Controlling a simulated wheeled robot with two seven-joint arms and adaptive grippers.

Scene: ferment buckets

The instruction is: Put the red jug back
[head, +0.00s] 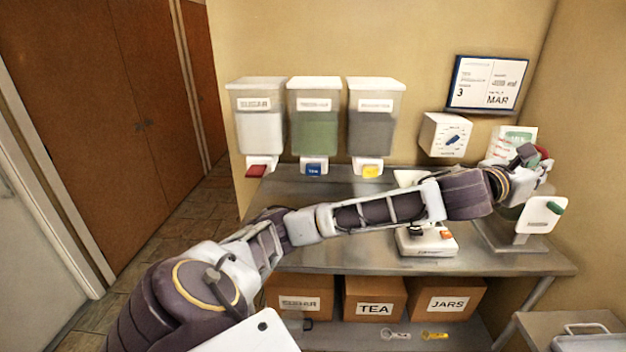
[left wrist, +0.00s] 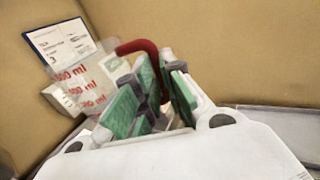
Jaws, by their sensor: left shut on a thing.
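The red jug (left wrist: 95,84) is a clear measuring jug with red ml markings and a red handle (left wrist: 138,46). In the left wrist view it is tilted, with its handle between the green-padded fingers of my left gripper (left wrist: 160,92), which is shut on it. In the head view my left gripper (head: 530,157) is over the right end of the steel counter (head: 330,235). The jug's marked wall (head: 500,147) shows behind it there, and a bit of red shows beside the fingers. Much of the jug is hidden by the gripper. My right gripper is not in view.
A white scale-like device (head: 425,240) is on the counter under my forearm. Labelled boxes (head: 375,300) fill the shelf below.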

